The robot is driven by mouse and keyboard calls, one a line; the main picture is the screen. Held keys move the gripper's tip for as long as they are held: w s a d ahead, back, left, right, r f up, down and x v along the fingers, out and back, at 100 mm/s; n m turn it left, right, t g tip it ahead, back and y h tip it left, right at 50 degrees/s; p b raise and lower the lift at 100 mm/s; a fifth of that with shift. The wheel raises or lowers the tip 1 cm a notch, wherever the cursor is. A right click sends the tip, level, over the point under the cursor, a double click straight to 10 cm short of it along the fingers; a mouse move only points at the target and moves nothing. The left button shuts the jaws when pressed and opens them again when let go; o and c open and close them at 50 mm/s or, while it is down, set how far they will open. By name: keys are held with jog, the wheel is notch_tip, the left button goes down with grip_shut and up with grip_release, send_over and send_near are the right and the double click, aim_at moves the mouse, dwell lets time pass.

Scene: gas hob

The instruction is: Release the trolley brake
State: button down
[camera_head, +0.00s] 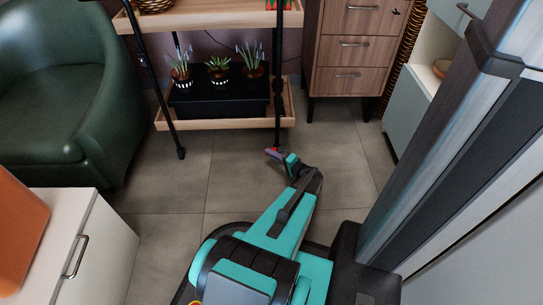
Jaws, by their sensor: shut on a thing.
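The trolley (165,125) has wooden shelves and thin black legs on small casters. It stands against the back wall in the upper middle of the head view. A small red and purple piece at the foot of its front right leg looks like the brake (271,151). My gripper (279,156) reaches low along the floor to this foot and is shut on that piece. The fingertips are small in the picture and partly hide the caster. The front left caster (181,153) is in plain view on the floor.
Potted plants (218,68) stand on a black box (215,99) on the lower shelf. A green armchair (70,90) is at the left, a drawer cabinet (345,50) behind right, and a white cabinet (75,240) at front left. The tiled floor (170,205) between is clear.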

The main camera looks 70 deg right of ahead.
jog(key=shift+d, duration=0.2)
jog(key=shift+s+d+r+m+t+h, duration=0.15)
jog(key=shift+m+t+h, duration=0.1)
jog(key=shift+m+t, duration=0.35)
jog(key=shift+d+r+m+t+h, duration=0.15)
jog(key=shift+m+t+h, duration=0.1)
jog(key=shift+m+t, duration=0.3)
jog(key=shift+s+a+r+m+t+h, duration=0.1)
jog(key=shift+r+m+t+h, duration=0.15)
jog(key=shift+m, duration=0.25)
jog(key=shift+s+a+r+m+t+h, duration=0.15)
jog(key=shift+m+t, duration=0.15)
jog(key=shift+m, duration=0.15)
jog(key=shift+d, duration=0.1)
jog(key=c, duration=2.2)
grip_release()
jog(key=shift+w, duration=0.1)
jog(key=shift+a+f, duration=0.15)
jog(key=shift+a, duration=0.1)
